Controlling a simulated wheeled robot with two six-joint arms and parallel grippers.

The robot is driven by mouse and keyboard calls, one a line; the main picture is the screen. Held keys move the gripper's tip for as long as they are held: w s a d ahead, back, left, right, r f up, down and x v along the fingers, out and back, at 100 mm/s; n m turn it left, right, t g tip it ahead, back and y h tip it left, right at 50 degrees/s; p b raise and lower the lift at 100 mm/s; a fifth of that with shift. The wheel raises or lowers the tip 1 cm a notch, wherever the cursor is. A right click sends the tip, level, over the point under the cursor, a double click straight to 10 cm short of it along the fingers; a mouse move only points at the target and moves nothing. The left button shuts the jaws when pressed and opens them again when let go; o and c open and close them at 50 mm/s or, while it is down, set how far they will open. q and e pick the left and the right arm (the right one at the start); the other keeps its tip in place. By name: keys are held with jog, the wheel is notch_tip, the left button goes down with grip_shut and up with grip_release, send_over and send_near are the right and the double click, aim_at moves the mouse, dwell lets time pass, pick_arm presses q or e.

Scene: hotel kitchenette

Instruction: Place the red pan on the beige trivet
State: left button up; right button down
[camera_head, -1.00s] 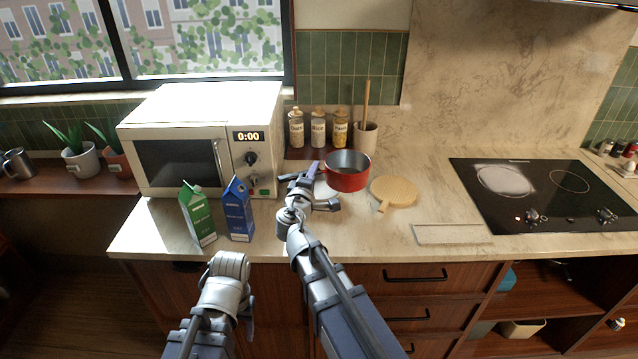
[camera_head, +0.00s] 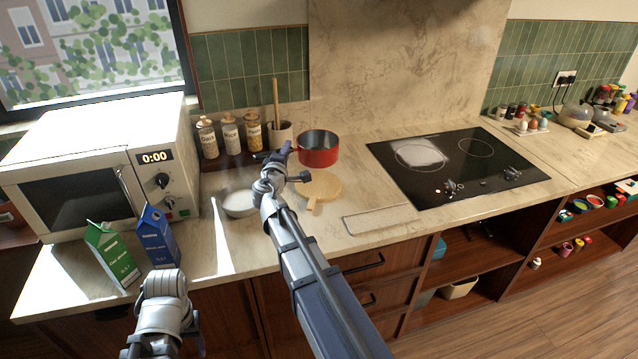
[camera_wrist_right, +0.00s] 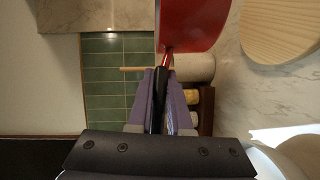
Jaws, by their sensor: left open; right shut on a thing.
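The red pan (camera_head: 318,157) is held in the air above the counter, in the head view just above and behind the trivet and apart from it. My right gripper (camera_head: 277,156) is shut on the pan's dark handle, left of the pan. In the right wrist view the fingers (camera_wrist_right: 161,95) pinch the handle, with the pan (camera_wrist_right: 193,22) at the top and the beige trivet (camera_wrist_right: 280,28) to its right. The round trivet (camera_head: 325,186) lies bare on the counter, its short handle toward the front. My left gripper (camera_head: 196,335) is low at the front, mostly hidden by its wrist; it is open.
A white bowl (camera_head: 238,205) stands left of the trivet. Green (camera_head: 112,256) and blue (camera_head: 158,238) cartons stand before the microwave (camera_head: 95,170). Jars (camera_head: 231,134) and a utensil pot (camera_head: 280,137) stand behind. A pale flat board (camera_head: 390,219) and the cooktop (camera_head: 450,165) are to the right.

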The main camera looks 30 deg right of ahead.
notch_tip(320, 180, down, 6)
jog(key=b, duration=0.6)
jog(key=shift+f, duration=0.2)
notch_tip(320, 180, down, 4)
jog(key=b, duration=0.4)
jog(key=shift+r, duration=0.3)
jog(key=c, duration=1.3)
grip_release()
jog(key=shift+f, duration=0.2)
jog(key=o, duration=0.5)
jog(key=shift+c, duration=0.2)
